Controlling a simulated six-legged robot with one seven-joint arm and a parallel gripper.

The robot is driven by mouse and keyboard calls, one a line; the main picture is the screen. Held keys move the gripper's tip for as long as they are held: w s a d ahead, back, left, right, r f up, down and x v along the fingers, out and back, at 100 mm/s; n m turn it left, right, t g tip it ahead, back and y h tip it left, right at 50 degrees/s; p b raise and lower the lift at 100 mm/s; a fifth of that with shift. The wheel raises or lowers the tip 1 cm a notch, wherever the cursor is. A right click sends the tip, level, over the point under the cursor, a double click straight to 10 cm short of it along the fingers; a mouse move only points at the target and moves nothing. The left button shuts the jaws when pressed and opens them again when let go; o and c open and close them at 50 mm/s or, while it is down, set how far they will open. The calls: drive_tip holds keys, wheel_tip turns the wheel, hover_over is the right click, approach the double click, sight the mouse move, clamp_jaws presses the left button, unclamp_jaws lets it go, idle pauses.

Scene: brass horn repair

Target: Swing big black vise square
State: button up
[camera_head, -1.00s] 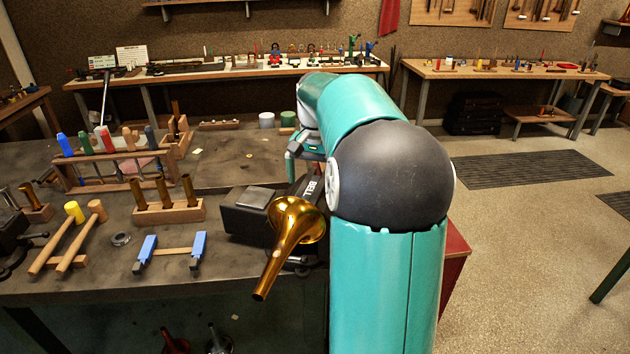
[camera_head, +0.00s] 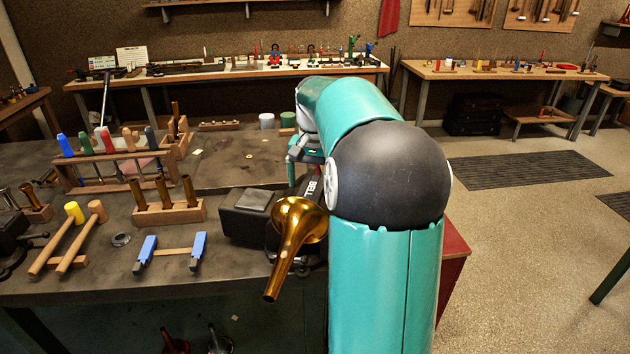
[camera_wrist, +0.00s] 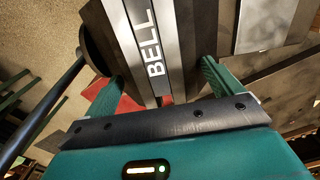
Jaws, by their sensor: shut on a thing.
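The big black vise (camera_head: 243,224) sits at the right front corner of the dark bench, beside my arm. Its dark block and the part lettered BELL show; the rest is hidden by the horn and my arm. A brass horn bell (camera_head: 299,228) is at the vise, its narrow end pointing down and forward, slightly left, past the bench edge. In the wrist view the vise's BELL-marked body (camera_wrist: 155,45) lies between the green fingers of my gripper (camera_wrist: 158,82), which is shut on it.
On the bench left of the vise are a blue-ended clamp tool (camera_head: 170,251), a wooden block with brass tubes (camera_head: 168,214), mallets (camera_head: 75,237) and a tool rack (camera_head: 115,170). A red cabinet (camera_head: 455,255) stands right of my arm.

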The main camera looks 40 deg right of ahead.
drive_tip(key=n, duration=0.1)
drive_tip(key=w+n, duration=0.1)
drive_tip(key=n, duration=0.2)
drive_tip(key=shift+w+d+f, duration=0.2)
drive_tip(key=shift+d+f, duration=0.05)
drive_tip(key=shift+f, duration=0.15)
drive_tip(key=o, duration=1.1)
drive_tip(key=shift+w, duration=0.1)
wheel_tip(320, 180, up, 14)
